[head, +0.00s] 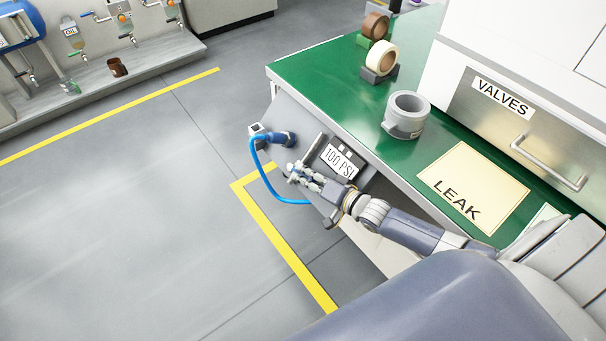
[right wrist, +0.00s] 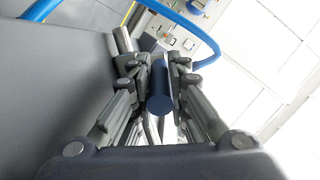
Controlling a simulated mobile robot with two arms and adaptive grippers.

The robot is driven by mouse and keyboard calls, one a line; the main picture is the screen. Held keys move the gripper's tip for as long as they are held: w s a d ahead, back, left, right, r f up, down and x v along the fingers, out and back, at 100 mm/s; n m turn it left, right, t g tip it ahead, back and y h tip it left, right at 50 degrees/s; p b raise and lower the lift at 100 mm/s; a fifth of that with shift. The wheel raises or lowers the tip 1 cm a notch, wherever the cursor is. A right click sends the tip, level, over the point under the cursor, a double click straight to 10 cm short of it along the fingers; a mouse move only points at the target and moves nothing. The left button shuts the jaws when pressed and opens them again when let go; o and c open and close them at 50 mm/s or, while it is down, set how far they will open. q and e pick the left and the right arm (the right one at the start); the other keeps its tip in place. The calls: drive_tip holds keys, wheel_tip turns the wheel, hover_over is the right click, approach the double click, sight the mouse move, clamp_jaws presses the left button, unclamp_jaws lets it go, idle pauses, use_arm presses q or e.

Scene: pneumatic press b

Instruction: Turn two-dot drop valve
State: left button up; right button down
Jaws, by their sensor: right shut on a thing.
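The drop valve panel (head: 325,138) is a grey sloped plate on the front edge of the green bench, with a "100 PSI" label (head: 339,162) and small light marks above it. A blue fitting (head: 284,138) with a blue hose sits at its left end. My right gripper (head: 297,172) is at the panel, below the fitting and left of the label. In the right wrist view its fingers close around a dark blue cylindrical part (right wrist: 160,100), which looks like the valve's handle. The gripper hides most of the valve in the head view. My left gripper is not in view.
The blue hose (head: 264,178) loops close beside the gripper. A "VALVES" drawer (head: 505,120) is at right. The floor at left is clear.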

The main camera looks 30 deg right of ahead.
drive_tip(key=shift+s+a+f, duration=0.2)
drive_tip(key=shift+f, duration=0.1)
drive_tip(key=c, duration=1.5)
unclamp_jaws()
drive_tip(key=shift+r, duration=0.1)
drive_tip(key=shift+w+d+r, duration=0.1)
drive_tip(key=v, duration=1.2)
